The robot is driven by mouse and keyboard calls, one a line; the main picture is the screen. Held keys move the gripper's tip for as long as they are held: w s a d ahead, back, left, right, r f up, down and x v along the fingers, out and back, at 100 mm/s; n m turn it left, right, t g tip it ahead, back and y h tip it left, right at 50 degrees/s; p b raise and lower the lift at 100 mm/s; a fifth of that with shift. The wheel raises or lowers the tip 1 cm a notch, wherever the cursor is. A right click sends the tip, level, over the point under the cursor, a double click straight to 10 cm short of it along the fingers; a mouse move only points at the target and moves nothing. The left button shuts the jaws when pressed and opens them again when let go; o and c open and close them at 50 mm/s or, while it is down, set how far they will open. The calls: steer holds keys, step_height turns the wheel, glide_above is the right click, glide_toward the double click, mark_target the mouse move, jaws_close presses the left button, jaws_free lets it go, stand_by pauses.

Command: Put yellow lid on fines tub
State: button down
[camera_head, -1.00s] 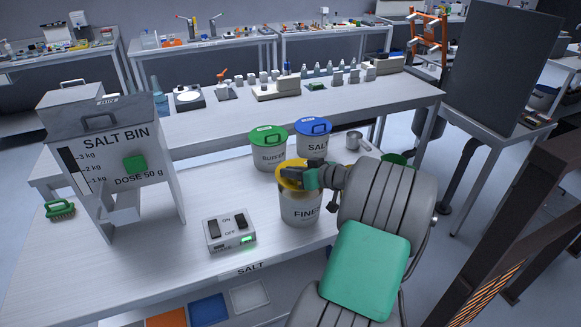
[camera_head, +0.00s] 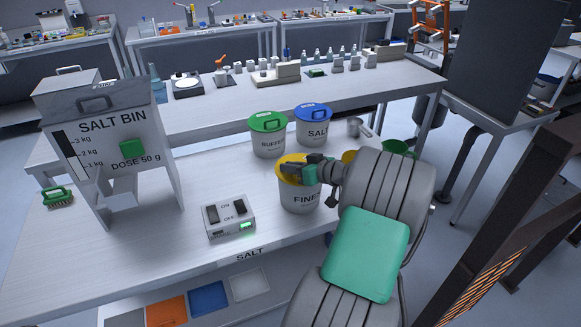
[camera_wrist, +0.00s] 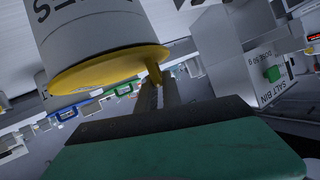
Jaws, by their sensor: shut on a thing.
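The fines tub (camera_head: 300,197) is a pale bucket standing on the front bench. The yellow lid (camera_head: 283,170) is at its top, partly covered by my gripper (camera_head: 298,172). In the wrist view, which is upside down, the yellow lid (camera_wrist: 100,72) lies across the mouth of the fines tub (camera_wrist: 95,28), close against it. I cannot tell whether it is fully seated all round. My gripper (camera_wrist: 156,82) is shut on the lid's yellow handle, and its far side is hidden.
The green-lidded buffer tub (camera_head: 268,142) and blue-lidded salt tub (camera_head: 313,130) stand just behind. A switch box (camera_head: 230,215) is left of the fines tub, and the salt bin (camera_head: 120,140) farther left. A metal scoop (camera_head: 355,127) lies at right.

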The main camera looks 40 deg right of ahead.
steer(key=c, duration=1.4)
jaws_free()
steer(key=shift+c, duration=0.2)
steer(key=b+v, duration=0.1)
steer(key=v, duration=0.6)
steer(key=shift+s, duration=0.4)
